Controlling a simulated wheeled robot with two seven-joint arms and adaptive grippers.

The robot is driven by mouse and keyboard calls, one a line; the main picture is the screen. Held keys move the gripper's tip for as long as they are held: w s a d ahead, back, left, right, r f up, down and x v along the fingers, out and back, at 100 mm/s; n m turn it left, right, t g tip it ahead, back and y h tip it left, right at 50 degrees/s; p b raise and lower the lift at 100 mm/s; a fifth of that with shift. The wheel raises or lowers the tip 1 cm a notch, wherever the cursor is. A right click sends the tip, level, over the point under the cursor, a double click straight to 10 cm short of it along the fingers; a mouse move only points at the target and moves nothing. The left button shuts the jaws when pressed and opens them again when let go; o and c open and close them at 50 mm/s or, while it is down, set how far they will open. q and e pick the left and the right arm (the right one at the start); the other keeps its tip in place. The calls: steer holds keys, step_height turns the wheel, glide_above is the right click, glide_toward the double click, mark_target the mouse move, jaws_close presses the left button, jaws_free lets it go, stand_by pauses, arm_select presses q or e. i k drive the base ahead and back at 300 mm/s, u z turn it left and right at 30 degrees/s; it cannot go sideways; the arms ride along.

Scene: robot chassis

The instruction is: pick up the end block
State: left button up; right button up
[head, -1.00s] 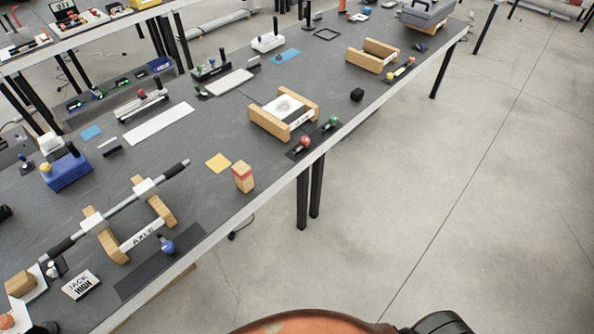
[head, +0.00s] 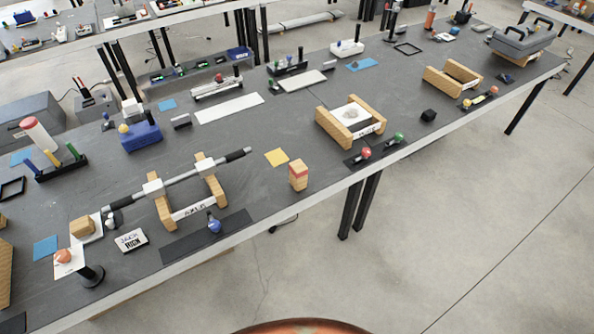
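No label marks an end block, and I cannot tell which block is meant. An upright wooden block with a red band (head: 298,175) stands near the front edge of the long dark table (head: 255,205). A plain wooden block (head: 83,226) sits on a white pad at the left, beside the end of the axle bar. The axle bar (head: 185,174) rests across a wooden cradle (head: 162,213) with a label reading AXLE. Neither of my grippers is in view.
A yellow square (head: 276,157) lies beside the banded block. A second wooden cradle (head: 334,128) stands to the right. Open concrete floor (head: 440,230) lies in front.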

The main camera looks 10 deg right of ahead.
mark_target(298, 172)
steer(key=z, duration=0.5)
steer(key=k, duration=0.25)
steer(key=u, duration=1.4)
steer(key=i, duration=0.7)
steer(key=z, duration=0.5)
steer(key=i, duration=0.9)
steer(key=z, duration=0.65)
